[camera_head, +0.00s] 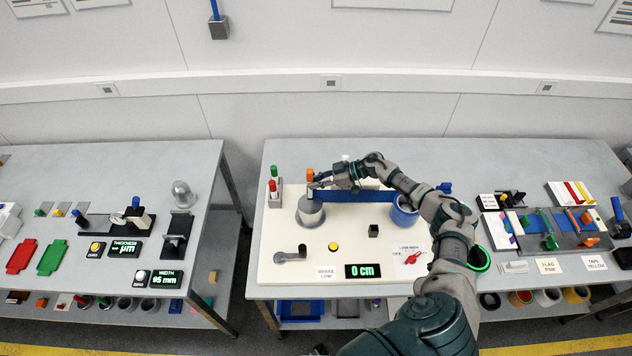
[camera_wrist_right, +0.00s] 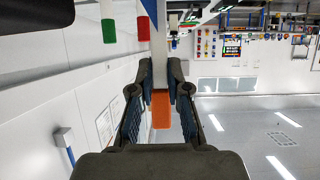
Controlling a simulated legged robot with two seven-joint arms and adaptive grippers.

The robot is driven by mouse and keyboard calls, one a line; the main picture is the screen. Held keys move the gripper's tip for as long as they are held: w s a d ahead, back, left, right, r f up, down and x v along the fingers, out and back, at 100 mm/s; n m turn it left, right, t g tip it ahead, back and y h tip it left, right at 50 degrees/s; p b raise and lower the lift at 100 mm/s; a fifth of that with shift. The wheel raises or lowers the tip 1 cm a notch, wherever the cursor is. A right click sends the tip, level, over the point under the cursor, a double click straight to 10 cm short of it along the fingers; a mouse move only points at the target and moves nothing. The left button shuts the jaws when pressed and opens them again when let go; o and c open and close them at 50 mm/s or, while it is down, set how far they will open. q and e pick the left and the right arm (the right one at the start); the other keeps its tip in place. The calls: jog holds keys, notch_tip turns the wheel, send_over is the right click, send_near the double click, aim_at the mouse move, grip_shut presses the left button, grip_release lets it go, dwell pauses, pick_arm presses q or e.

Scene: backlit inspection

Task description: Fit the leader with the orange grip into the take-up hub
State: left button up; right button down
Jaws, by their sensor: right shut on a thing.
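The take-up hub (camera_head: 311,212) is a grey cylinder on the left of a cream panel. The orange grip (camera_head: 309,175) shows just above and behind the hub, at the left end of a blue band (camera_head: 355,196). It also shows between the fingers in the right wrist view (camera_wrist_right: 161,109). My right gripper (camera_head: 320,184) is shut on the orange grip, close above the hub; the fingers also show in the wrist view (camera_wrist_right: 161,85). The leader's lower end is mostly hidden, and I cannot tell whether it sits in the hub. My left gripper is not in view.
A blue supply roll (camera_head: 404,212) stands at the panel's right, under my right arm. A crank (camera_head: 290,253), a yellow button (camera_head: 333,246) and a "0 cm" display (camera_head: 363,271) lie in front.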

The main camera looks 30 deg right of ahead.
aim_at(317, 197)
jog(key=shift+f+b, duration=2)
jog(key=shift+f, duration=1.25)
jog(key=c, duration=1.1)
grip_release()
jog(key=shift+s, duration=0.1)
jog(key=shift+o, duration=0.2)
jog(key=shift+s+d+r, duration=0.1)
jog(key=shift+d, duration=0.1)
jog(key=v, duration=1.1)
jog(key=shift+d+r, duration=0.2)
jog(key=shift+d, duration=0.05)
